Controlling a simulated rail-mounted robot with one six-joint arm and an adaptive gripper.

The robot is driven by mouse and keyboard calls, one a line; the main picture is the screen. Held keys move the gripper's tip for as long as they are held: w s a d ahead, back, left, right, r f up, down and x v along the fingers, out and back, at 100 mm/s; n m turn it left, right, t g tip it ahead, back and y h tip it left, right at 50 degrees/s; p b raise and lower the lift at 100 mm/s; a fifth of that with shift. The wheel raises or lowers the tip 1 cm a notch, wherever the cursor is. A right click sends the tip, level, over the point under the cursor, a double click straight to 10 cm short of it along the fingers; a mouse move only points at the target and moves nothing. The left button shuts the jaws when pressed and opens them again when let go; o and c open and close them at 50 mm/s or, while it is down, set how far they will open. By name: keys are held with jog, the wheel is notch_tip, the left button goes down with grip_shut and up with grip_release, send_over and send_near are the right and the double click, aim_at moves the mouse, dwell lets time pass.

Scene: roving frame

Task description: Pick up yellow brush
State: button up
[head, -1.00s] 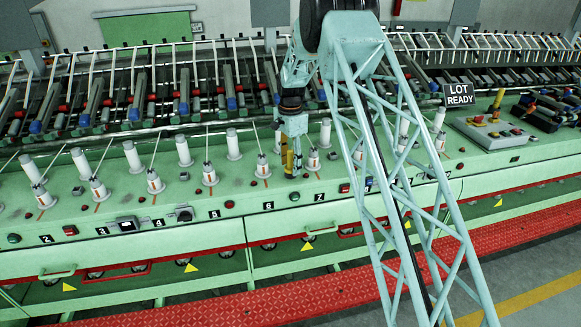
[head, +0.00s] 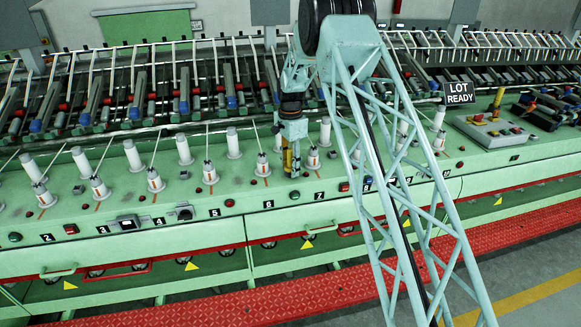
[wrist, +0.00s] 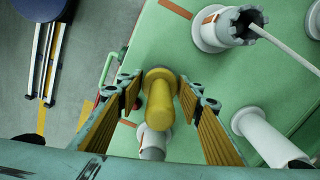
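The yellow brush (wrist: 160,105) shows in the wrist view as a yellow rounded cylinder with a wider round base, standing on the green machine top. My gripper (wrist: 160,88) is open, with one yellow-padded finger on each side of the brush. A gap shows on both sides, so the fingers do not appear to grip it. In the head view my gripper (head: 291,165) points down at the machine top above number 6 and 7, and the brush cannot be told apart from the yellow pads there.
White spindles stand close around, such as one left of my gripper (head: 263,165) and one right of it (head: 313,158). In the wrist view a white spindle (wrist: 152,140) is just behind the brush.

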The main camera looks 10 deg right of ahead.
aim_at(290, 160)
jog(key=c, duration=0.5)
jog(key=shift+o, duration=0.2)
jog(key=shift+r, duration=0.15)
jog(key=shift+r+b, duration=0.5)
jog(key=shift+r, duration=0.95)
jog(key=shift+s+r, duration=0.15)
jog(key=s+a+b, duration=0.1)
jog(key=s+a, duration=0.1)
jog(key=s, duration=0.5)
jog(key=s+a+r+b, duration=0.1)
jog(key=s+b, duration=0.1)
jog(key=s, duration=0.6)
jog(key=shift+a+r, duration=0.25)
jog(key=shift+a, duration=0.15)
jog(key=shift+s, duration=0.1)
jog(key=shift+f, duration=0.1)
